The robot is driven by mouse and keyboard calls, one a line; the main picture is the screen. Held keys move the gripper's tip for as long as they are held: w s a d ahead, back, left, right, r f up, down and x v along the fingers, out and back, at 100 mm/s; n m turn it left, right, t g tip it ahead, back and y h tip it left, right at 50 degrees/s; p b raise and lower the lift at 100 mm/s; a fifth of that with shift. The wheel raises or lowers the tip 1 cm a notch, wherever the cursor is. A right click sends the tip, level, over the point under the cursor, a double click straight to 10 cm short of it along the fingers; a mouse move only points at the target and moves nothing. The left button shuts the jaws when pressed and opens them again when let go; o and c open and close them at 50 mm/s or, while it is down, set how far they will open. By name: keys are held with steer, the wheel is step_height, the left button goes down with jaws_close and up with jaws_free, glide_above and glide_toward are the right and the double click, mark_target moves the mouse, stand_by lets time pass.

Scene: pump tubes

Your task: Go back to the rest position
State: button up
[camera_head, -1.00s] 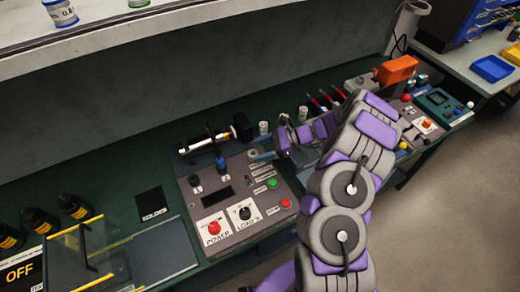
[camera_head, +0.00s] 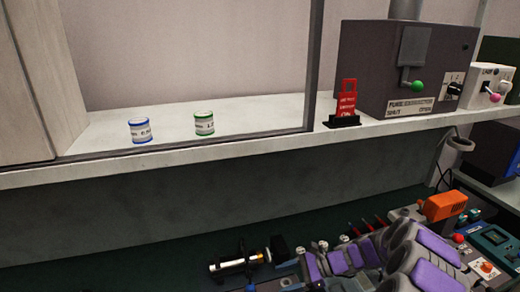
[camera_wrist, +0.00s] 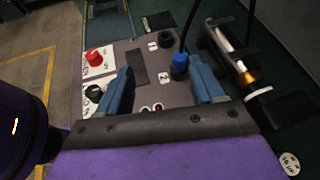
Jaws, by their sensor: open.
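My gripper (camera_wrist: 160,88) is open and empty in the wrist view, its two blue fingers spread apart above a grey control panel (camera_wrist: 125,64). A red knob (camera_wrist: 95,56) and a black knob (camera_wrist: 94,92) are to the left. In the head view my purple and grey arm is folded low at the lower right; the fingers are partly cut off at the bottom edge.
The shelf above holds two small cans (camera_head: 140,130) (camera_head: 204,124), a red tag stand (camera_head: 346,105) and a dark fume extractor box (camera_head: 402,65).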

steer(key=s+a+r+n+g+h, duration=0.25)
steer(key=s+r+n, duration=0.25)
steer(key=s+r, duration=0.3)
steer(key=s+a+r+n+g+h, duration=0.1)
steer(key=s+a+r+n+h, duration=0.3)
steer(key=s, duration=0.5)
steer(key=s+d+r+n+t+h, duration=0.1)
steer(key=s+d+r+n+h, duration=0.1)
steer(key=s+d, duration=0.3)
steer(key=s+d+r+n+t+h, duration=0.1)
steer(key=s+d+n+h, duration=0.3)
steer(key=s, duration=1)
steer(key=shift+d+r+n+h, duration=0.35)
steer(key=shift+d+r+n, duration=0.2)
steer(key=shift+d, duration=0.7)
steer(key=shift+c, duration=0.4)
